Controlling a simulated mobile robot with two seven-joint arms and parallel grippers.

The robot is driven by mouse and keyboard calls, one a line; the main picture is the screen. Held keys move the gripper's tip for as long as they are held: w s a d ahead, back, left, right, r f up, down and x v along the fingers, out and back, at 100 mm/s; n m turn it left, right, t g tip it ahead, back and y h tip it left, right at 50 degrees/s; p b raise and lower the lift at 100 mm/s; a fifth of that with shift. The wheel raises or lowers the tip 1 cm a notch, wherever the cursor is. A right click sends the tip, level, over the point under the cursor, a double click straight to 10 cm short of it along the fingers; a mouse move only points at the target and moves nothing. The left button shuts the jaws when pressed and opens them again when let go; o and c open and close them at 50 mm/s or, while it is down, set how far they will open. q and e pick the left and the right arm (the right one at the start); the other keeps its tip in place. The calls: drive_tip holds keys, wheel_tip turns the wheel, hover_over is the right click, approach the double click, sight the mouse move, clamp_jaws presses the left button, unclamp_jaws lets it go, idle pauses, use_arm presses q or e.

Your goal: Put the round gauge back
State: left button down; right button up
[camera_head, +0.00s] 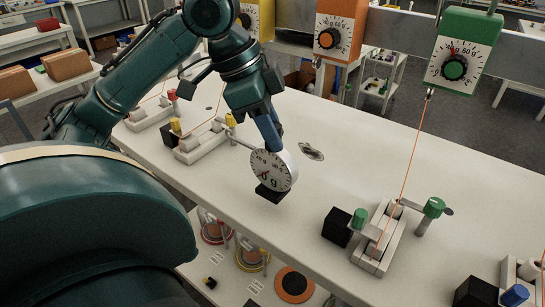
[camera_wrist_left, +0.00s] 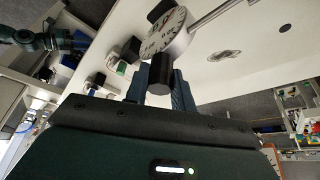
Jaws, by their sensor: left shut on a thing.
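The round gauge (camera_head: 272,171) has a white dial with black numbers, a thin metal rod (camera_head: 241,139) pointing left, and a dark block (camera_head: 269,194) at its lower side. It is over the white table's front part; I cannot tell if the block touches the table. My left gripper (camera_head: 270,133) comes down from above, shut on the gauge at its top. In the left wrist view, the gauge (camera_wrist_left: 168,38) shows past the blue fingers, with a dark piece (camera_wrist_left: 160,74) between them. The fingers partly hide the grip. My right gripper is not in view.
A pale fixture with green knobs (camera_head: 377,242) stands to the right, a cord running up to a green boxed dial (camera_head: 462,55). A fixture with yellow knobs (camera_head: 201,145) is at left. A dark oval (camera_head: 311,152) marks the table (camera_head: 340,175), which is mostly clear mid-right.

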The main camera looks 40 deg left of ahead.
sight(260, 156)
use_arm(q)
wheel_tip(260, 156, down, 4)
drive_tip(key=shift+f+b, duration=0.15)
drive_tip(key=shift+b, duration=0.8)
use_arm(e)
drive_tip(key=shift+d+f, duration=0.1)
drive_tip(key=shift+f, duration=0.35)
use_arm(q)
drive_tip(key=c, duration=1.2)
unclamp_jaws()
drive_tip(key=shift+f, duration=0.1)
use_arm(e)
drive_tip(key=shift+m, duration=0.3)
